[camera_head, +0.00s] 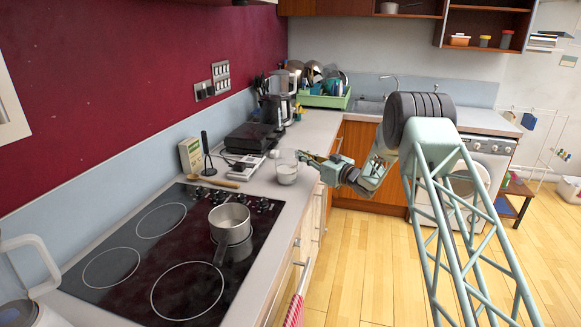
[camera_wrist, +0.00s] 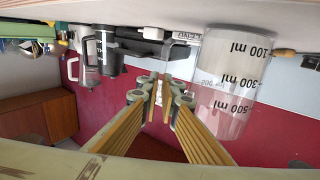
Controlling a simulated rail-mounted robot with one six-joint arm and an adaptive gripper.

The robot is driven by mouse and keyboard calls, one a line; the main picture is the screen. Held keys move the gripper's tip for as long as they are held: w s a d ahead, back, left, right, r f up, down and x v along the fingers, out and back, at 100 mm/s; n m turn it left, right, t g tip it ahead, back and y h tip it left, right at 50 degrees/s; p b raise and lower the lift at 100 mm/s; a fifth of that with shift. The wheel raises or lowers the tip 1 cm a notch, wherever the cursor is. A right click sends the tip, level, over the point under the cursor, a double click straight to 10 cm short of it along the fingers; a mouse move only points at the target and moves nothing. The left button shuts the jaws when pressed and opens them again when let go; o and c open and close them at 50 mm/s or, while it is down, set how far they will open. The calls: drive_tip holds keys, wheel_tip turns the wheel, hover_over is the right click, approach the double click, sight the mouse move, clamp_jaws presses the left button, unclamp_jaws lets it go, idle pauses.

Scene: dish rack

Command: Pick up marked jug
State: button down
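In the wrist view, which is upside down, the jug (camera_wrist: 228,92) shows black ml marks, right of my fingers. My gripper (camera_head: 303,156) is just right of the jug in the head view, at about the height of its rim.
A saucepan (camera_head: 230,222) stands on the black hob (camera_head: 150,270). A wooden spoon (camera_head: 217,183), a carton (camera_head: 190,155) and a dark utensil on a stand (camera_head: 207,160) are left of the jug. Appliances and a green dish rack (camera_head: 322,101) stand farther back. Open floor lies right of the counter.

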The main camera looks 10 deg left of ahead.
drive_tip(key=shift+r, duration=0.15)
drive_tip(key=shift+r+p, duration=0.6)
drive_tip(key=shift+r, duration=1.15)
drive_tip(key=r+p+v, duration=0.1)
drive_tip(key=p+v, duration=0.1)
drive_tip(key=v, duration=1.4)
drive_tip(key=shift+s+a, duration=0.3)
drive_tip(key=shift+s, duration=0.05)
drive_tip(key=shift+a+r, duration=0.1)
drive_tip(key=shift+a, duration=0.05)
